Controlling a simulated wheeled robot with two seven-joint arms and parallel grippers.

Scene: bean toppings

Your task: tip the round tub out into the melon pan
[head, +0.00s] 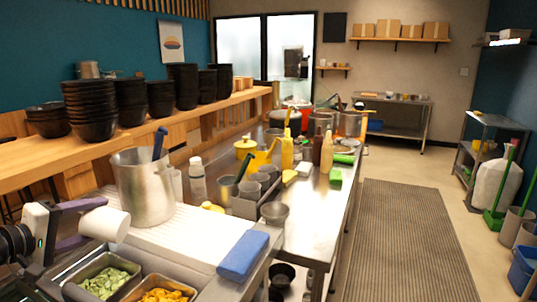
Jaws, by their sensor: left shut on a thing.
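My left gripper (98,222) comes in from the left edge, its purple fingers shut around a small white round tub (106,226). The tub is held up in the air, tilted well over onto its side. I cannot see its contents, and nothing is seen falling from it. Below it are a metal pan of green pieces (105,278) and, to the right, a metal pan of orange-yellow pieces (165,294). The tub is above and apart from the green pan. I cannot tell which pan holds melon. My right gripper is out of view.
A large steel pot (143,190) with a blue-handled tool stands close behind the tub. Bottles and a grey caddy (247,205) crowd the steel counter further back. A striped mat (405,240) covers the floor at right.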

